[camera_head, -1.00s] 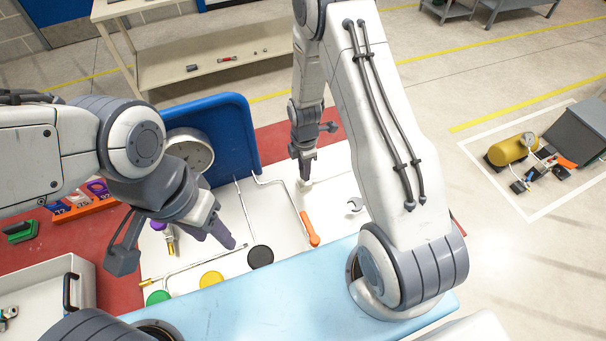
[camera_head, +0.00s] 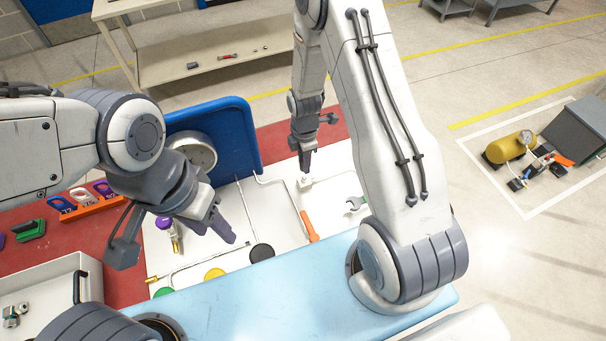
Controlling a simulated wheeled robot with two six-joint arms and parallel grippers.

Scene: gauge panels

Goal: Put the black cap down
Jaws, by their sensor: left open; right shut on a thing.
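A flat black disc (camera_head: 262,252), which looks like a black cap, lies on the white panel (camera_head: 285,218) near its front edge. My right gripper (camera_head: 305,171) is shut at the far part of the panel, just above a small whitish fitting (camera_head: 305,184). What it grips is too small and dark to make out. My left gripper (camera_head: 222,226) is open and empty over the panel, up and left of the black disc. A yellow disc (camera_head: 214,274), a green disc (camera_head: 163,292) and a purple disc (camera_head: 163,223) also show.
An orange-handled tool (camera_head: 309,226) and a wrench (camera_head: 355,203) lie right of the black disc. A gauge (camera_head: 196,152) stands by the blue board (camera_head: 241,135). An orange tag rack (camera_head: 90,207) and a grey tray (camera_head: 55,277) are at left.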

